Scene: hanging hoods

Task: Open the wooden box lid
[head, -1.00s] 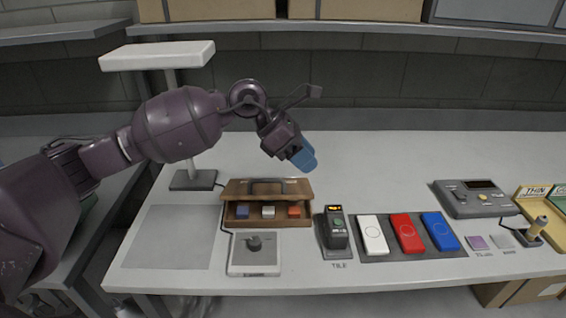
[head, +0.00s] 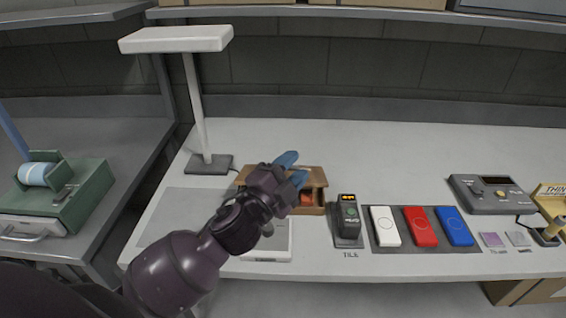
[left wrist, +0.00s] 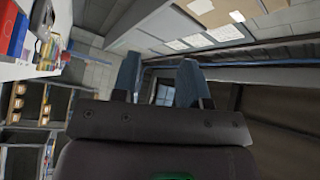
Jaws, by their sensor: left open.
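The wooden box (head: 316,209) stands on the white bench, with much of its left and middle hidden behind my left gripper. Its brown lid (head: 315,174) shows at the right; a gap beneath its front edge reveals a red block (head: 306,197) inside. The lid's handle is hidden. My left gripper (head: 293,168) is open, its blue fingers over the lid in the head view; I cannot tell whether they touch it. In the left wrist view the two blue fingers (left wrist: 160,82) are apart with nothing between them. My right gripper is not in view.
A black device (head: 347,218) stands just right of the box. White, red and blue tiles (head: 421,227) lie on a dark mat beyond it. A white lamp (head: 195,90) rises behind left. The bench behind is clear.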

